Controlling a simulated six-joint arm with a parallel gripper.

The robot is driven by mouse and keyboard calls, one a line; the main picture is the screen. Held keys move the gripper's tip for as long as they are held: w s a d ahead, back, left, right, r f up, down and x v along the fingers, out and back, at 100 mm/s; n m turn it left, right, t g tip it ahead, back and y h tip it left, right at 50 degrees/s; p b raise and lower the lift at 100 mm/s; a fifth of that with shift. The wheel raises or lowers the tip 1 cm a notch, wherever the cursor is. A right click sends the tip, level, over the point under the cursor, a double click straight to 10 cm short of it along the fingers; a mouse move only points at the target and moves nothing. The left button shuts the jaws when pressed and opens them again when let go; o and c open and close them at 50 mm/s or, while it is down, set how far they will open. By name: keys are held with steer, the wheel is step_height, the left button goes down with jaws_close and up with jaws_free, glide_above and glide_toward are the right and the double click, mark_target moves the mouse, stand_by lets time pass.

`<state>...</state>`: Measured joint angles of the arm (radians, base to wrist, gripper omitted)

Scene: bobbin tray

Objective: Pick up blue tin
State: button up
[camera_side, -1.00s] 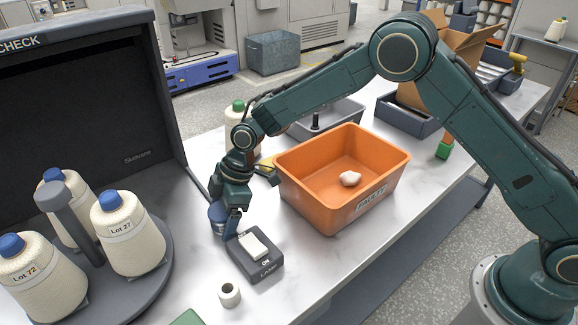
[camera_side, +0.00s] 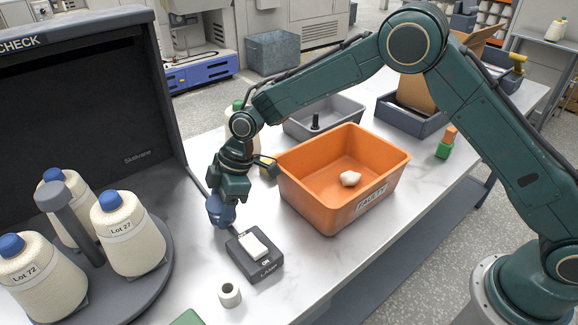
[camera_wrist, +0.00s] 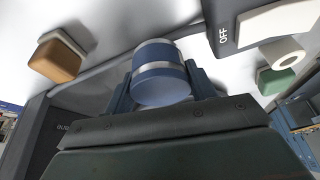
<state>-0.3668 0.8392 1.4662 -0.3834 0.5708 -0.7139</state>
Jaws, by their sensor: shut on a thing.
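The blue tin (camera_wrist: 160,85) has a pale band around it and sits between the two fingers of my gripper (camera_wrist: 163,90) in the wrist view. In the side view my gripper (camera_side: 222,208) is shut on the tin, just behind and left of the lamp switch box. The tin is partly hidden there by the fingers. It looks held close above the white table, but I cannot tell the exact gap.
The lamp switch box (camera_side: 262,268) is close in front of my gripper. A white tube (camera_side: 229,295) stands nearer. The orange bin (camera_side: 310,205) holding a white lump is at right. A turntable with yarn cones (camera_side: 128,235) is at left. Bare table lies in front of the bin.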

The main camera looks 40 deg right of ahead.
mark_target(220, 202)
step_height(220, 202, up, 18)
steer(key=shift+f, duration=0.2)
stand_by(0.7)
